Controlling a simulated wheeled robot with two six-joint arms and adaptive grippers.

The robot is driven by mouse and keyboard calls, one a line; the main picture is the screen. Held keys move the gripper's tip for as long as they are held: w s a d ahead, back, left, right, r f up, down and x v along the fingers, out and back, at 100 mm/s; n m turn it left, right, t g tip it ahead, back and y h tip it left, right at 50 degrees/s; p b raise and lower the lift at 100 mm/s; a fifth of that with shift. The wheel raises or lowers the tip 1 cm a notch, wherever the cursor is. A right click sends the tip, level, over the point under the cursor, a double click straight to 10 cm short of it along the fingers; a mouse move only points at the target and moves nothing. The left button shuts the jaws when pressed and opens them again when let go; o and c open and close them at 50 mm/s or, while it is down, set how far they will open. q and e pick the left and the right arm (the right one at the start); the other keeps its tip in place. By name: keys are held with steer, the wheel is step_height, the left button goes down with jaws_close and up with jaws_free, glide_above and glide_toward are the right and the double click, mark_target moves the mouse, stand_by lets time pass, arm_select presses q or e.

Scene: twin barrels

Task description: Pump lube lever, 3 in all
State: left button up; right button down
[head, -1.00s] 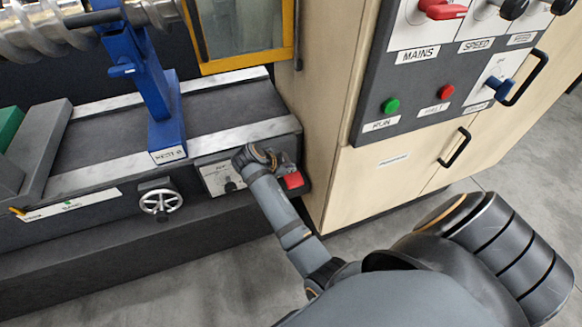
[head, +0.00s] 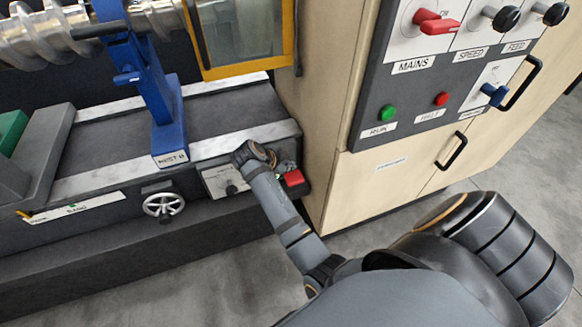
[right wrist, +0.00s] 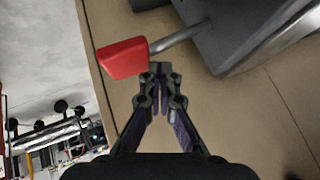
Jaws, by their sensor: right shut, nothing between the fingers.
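The lube lever shows as a red handle (head: 293,178) at the right end of the machine bed, beside the wooden cabinet. In the right wrist view the red grip (right wrist: 122,59) sits on a metal rod that runs right to a dark housing. My right gripper (head: 285,166) is at the lever, partly hidden by its own wrist. In the right wrist view its fingertips (right wrist: 160,72) are together and empty, just right of the red grip and below the rod. Whether they touch the lever I cannot tell. My left gripper is not in view.
A small panel with a dark knob (head: 231,189) is left of my right wrist. A handwheel (head: 163,204) is further left. The cabinet (head: 330,130) stands close on the right, with green and red buttons and a red mains switch (head: 436,22). A blue support (head: 168,140) stands on the bed.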

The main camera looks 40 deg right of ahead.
steer(key=shift+r, duration=0.55)
steer(key=shift+w+p, duration=0.1)
steer(key=shift+p, duration=0.2)
steer(key=r+p, duration=0.2)
steer(key=r, duration=0.1)
steer(key=r+p, duration=0.1)
steer(key=r, duration=0.1)
steer(key=shift+w+d+p, duration=0.1)
steer(key=shift+w+p, duration=0.25)
steer(key=shift+p, duration=0.05)
